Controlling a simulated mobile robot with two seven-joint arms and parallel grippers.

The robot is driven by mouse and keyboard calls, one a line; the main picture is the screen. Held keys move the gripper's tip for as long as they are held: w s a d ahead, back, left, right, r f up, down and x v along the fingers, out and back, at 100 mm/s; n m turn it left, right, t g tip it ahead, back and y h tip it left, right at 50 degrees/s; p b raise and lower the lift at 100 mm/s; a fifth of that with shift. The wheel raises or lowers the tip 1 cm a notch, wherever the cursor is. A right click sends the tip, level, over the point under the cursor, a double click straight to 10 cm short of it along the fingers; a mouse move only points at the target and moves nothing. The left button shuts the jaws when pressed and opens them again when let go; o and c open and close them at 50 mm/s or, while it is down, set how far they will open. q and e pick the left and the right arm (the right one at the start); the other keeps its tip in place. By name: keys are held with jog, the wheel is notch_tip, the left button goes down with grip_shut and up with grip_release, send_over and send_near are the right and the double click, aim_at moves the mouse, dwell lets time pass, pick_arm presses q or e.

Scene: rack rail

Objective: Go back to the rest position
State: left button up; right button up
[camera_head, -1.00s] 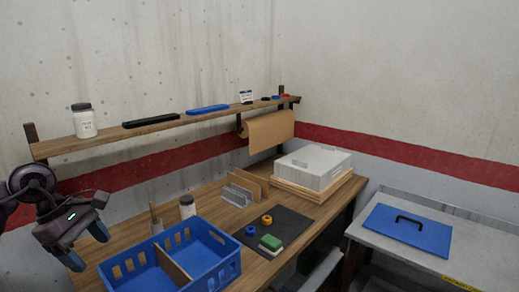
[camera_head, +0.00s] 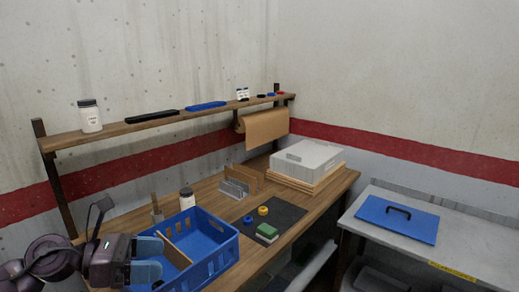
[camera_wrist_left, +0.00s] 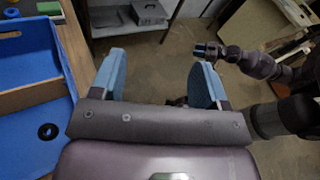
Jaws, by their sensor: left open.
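My left gripper (camera_head: 152,270) is at the lower left of the head view, in front of the left end of the blue crate (camera_head: 222,262). It hides part of that crate. In the left wrist view its two blue fingers stand wide apart, with nothing between them (camera_wrist_left: 158,68). The blue crate (camera_wrist_left: 25,45) is to the left there. My other arm reaches in from the right of the left wrist view; its gripper (camera_wrist_left: 203,50) is small and dark, and its jaws cannot be made out.
The wooden bench (camera_head: 325,192) carries a black mat (camera_head: 283,213), a white bottle (camera_head: 187,198) and a grey bin (camera_head: 308,158). A shelf (camera_head: 140,124) with small items runs above. A grey table (camera_head: 470,245) with a blue lid (camera_head: 398,220) stands right.

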pick_arm(q)
jog(key=s+a+f+m+t+y, duration=0.2)
jog(key=a+f+m+t+y, duration=0.3)
jog(key=m, duration=0.6)
jog(key=s+a+f+m+t+y, duration=0.1)
jog(key=a+f+m+t+y, duration=0.1)
jog(key=m+y, duration=0.65)
jog(key=s+a+f+m+t+y, duration=0.2)
jog(key=a+f+m+t+y, duration=0.15)
jog(key=m, duration=1.05)
jog(key=s+d+f+n+g+h, duration=0.1)
jog(key=s+d+f+n+g, duration=0.1)
jog(key=s+f+n+g, duration=0.55)
jog(key=s+d+f+n+g, duration=0.1)
jog(key=s+f+n+g, duration=0.25)
jog(key=s, duration=0.75)
jog(key=w+f+m+t+b, duration=0.1)
jog(key=w+f+t+b, duration=0.2)
jog(key=f, duration=0.7)
jog(key=w+f+m+t+h+b, duration=0.1)
jog(key=w+f+t+b, duration=0.2)
jog(key=f+b, duration=0.4)
notch_tip(320, 180, down, 4)
jog(key=shift+w+d+f+t, duration=0.25)
jog(key=shift+w+t, duration=0.15)
jog(key=shift+t, duration=0.05)
pick_arm(e)
notch_tip(320, 180, down, 11)
jog(key=s, duration=0.1)
jog(key=shift+g, duration=0.4)
